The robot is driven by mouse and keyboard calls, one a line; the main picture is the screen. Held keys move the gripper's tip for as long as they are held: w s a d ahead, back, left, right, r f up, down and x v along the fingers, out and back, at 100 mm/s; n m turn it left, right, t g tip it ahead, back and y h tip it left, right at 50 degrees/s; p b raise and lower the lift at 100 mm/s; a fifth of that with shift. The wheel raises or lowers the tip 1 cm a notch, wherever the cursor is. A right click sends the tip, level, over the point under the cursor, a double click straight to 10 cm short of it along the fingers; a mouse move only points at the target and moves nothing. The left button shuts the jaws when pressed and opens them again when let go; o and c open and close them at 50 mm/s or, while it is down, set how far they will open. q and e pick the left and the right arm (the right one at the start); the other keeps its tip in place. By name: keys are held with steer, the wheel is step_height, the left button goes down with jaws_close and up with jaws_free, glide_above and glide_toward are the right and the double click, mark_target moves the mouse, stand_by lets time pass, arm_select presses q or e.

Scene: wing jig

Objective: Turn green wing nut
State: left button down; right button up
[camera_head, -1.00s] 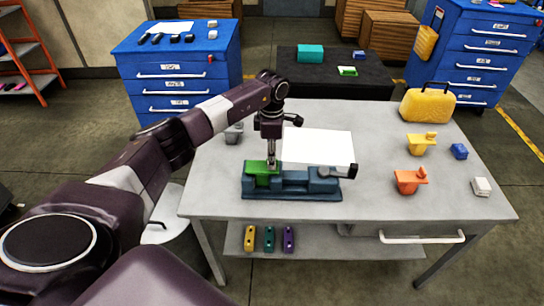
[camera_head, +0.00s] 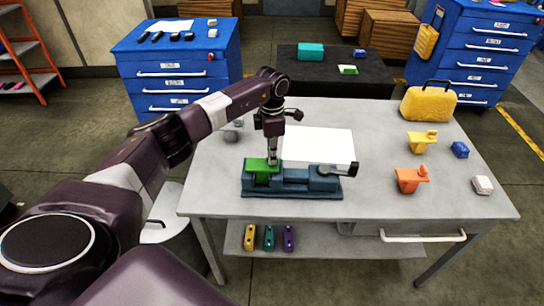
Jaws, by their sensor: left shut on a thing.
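The wing jig (camera_head: 291,188), a dark blue fixture, sits near the front left of the grey table. A green part (camera_head: 260,167) is at its left end; I take it to hold the green wing nut, whose wings I cannot make out. My left gripper (camera_head: 271,160) points straight down at the right edge of the green part, shut on it. The fingertips are small and partly merge with the part. A dark handle (camera_head: 345,169) sticks out at the jig's right end. My right gripper is not in view.
A white sheet (camera_head: 318,145) lies behind the jig. Orange (camera_head: 410,180) and yellow (camera_head: 421,142) parts, a blue block (camera_head: 460,149), a white block (camera_head: 483,185) and a yellow case (camera_head: 428,104) stand on the right. A grey item (camera_head: 233,131) is behind my left arm.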

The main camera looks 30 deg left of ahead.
arm_select(q)
steer(key=n+b, duration=0.1)
steer(key=n, duration=0.3)
steer(key=shift+n, duration=0.3)
steer(key=n, duration=0.4)
steer(key=shift+n, duration=0.3)
steer(key=n, duration=0.3)
steer(key=shift+r, duration=0.1)
steer(key=shift+w+n, duration=0.1)
steer(key=shift+n, duration=1.6)
steer(key=c, duration=2)
jaws_free()
steer(key=shift+c, duration=0.2)
